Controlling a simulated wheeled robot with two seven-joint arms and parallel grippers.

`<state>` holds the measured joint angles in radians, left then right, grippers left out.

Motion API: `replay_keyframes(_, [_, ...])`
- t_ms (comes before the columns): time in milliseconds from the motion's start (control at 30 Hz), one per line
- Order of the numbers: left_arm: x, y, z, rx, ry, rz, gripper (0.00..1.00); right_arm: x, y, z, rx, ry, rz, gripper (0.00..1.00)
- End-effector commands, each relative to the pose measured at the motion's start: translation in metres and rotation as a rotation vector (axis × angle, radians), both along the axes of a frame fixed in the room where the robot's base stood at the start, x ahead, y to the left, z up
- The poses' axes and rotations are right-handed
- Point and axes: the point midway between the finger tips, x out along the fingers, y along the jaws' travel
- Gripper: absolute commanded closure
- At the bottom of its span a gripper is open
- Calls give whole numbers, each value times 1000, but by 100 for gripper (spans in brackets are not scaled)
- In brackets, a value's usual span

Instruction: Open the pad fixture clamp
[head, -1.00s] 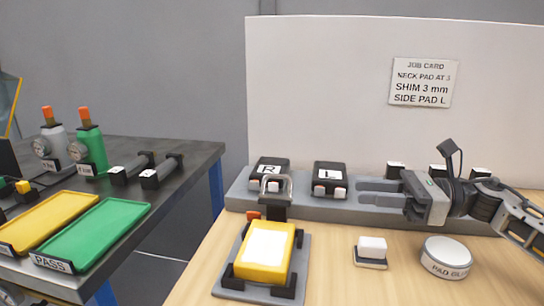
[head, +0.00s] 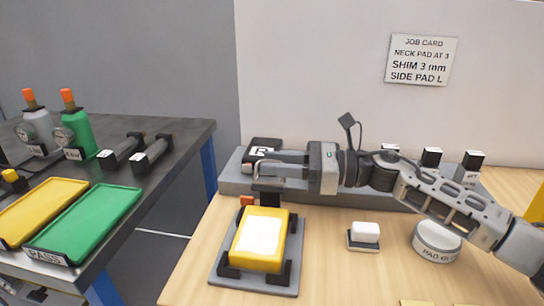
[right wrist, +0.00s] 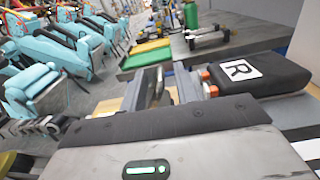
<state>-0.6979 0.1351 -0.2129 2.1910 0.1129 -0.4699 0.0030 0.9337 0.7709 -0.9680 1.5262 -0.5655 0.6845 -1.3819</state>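The pad fixture (head: 222,272) is a grey plate with black corner blocks on the wooden bench. It holds a yellow block (head: 250,262) with a white top (head: 258,237). Its clamp (head: 268,198), a black bracket with a metal loop handle and a red-orange tip, stands at the plate's back edge. My right gripper (head: 270,170) reaches in from the right, its fingers pointing left, at the clamp handle. The fingers are apart; they partly cover the handle, and I cannot tell whether they touch it. The fingers also show in the right wrist view (right wrist: 165,88). My left gripper is not in view.
A black block marked R (head: 263,146) sits on the grey rack (head: 232,178) just behind the fingers. A small white block (head: 365,231) and a round pad glue tin (head: 437,240) stand to the right. A dark side table holds green (head: 90,225) and yellow trays (head: 40,210).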

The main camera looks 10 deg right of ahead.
Motion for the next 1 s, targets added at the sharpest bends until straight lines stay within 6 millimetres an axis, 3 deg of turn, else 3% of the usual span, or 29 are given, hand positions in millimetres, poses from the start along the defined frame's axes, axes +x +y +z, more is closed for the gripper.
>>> replay_keyframes(167, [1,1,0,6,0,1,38,3,11,0,0,-1,0,69])
replay_keyframes(433, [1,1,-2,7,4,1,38,4,12,0,0,-1,0,69])
replay_keyframes(567, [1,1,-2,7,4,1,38,4,12,0,-1,-1,0,100])
replay_keyframes(767, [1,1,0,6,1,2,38,5,11,-1,7,22,-2,100])
replay_keyframes(1000, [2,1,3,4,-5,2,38,15,8,-2,66,208,-4,100])
